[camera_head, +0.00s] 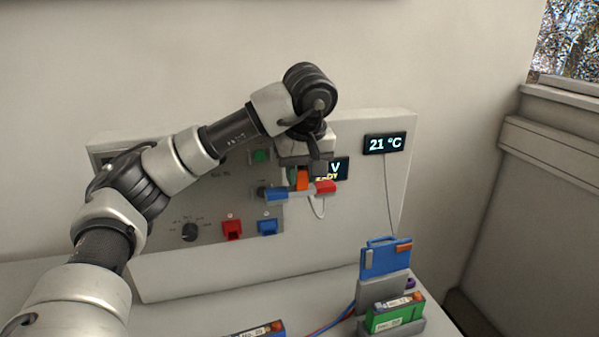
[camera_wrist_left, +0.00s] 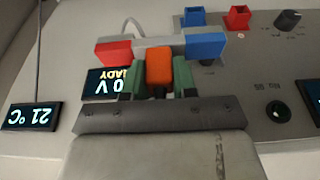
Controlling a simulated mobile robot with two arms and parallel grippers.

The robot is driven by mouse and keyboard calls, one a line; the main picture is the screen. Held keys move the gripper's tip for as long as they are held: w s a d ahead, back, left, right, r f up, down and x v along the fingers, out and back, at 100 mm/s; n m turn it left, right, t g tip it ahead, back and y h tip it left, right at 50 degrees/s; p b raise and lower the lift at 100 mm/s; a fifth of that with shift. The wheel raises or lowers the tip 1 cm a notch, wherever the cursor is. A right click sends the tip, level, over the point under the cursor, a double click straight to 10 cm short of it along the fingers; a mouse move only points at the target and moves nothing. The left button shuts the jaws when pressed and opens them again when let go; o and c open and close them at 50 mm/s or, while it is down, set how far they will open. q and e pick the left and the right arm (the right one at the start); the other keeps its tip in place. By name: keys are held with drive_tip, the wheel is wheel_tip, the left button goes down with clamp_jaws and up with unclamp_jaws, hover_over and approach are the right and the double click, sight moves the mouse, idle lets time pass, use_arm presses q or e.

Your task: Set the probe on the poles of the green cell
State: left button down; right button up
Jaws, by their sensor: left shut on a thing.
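The green cell (camera_head: 397,316) sits in a grey holder (camera_head: 418,326) at the lower right of the head view, its label facing front and a small orange-red part at its top right. My left gripper (camera_head: 303,172) is in front of the cycler panel, above and left of the cell and well apart from it. It is shut on the orange grip (camera_wrist_left: 159,68) of the probe (camera_wrist_left: 160,46), a grey bar with a red and a blue end. The probe also shows in the head view (camera_head: 300,193). The cell's poles are hard to make out. My right gripper is not in view.
The cycler panel (camera_head: 350,230) carries a red socket (camera_head: 232,229), a blue socket (camera_head: 267,227), a knob (camera_head: 190,232) and a 21 °C display (camera_head: 384,143). A blue piece with a handle (camera_head: 385,258) stands behind the cell. Another cell (camera_head: 262,331) lies at the bottom edge.

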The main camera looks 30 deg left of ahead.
use_arm(q)
drive_tip(key=w+d+f, duration=0.1)
drive_tip(key=d+f, duration=0.4)
drive_tip(key=d, duration=0.6)
drive_tip(key=w+d+f, duration=0.1)
drive_tip(key=d+f, duration=0.4)
drive_tip(key=d, duration=0.6)
drive_tip(key=shift+s+d+b+x, duration=0.1)
drive_tip(key=shift+b+x, duration=0.25)
drive_tip(key=shift+x, duration=0.6)
drive_tip(key=shift+s+d+b+x, duration=0.15)
drive_tip(key=shift+b+x, duration=0.15)
drive_tip(key=shift+x, duration=0.7)
drive_tip(key=shift+s+d+b+x, duration=0.1)
drive_tip(key=shift+b+x, duration=0.25)
drive_tip(key=shift+x, duration=0.6)
drive_tip(key=shift+f, duration=0.15)
drive_tip(key=shift+b, duration=0.4)
drive_tip(key=shift+f+b, duration=0.6)
drive_tip(key=shift+f, duration=0.1)
drive_tip(key=shift+r, duration=0.15)
wheel_tip(320, 180, up, 7)
drive_tip(key=p, duration=0.3)
drive_tip(key=shift+p, duration=0.3)
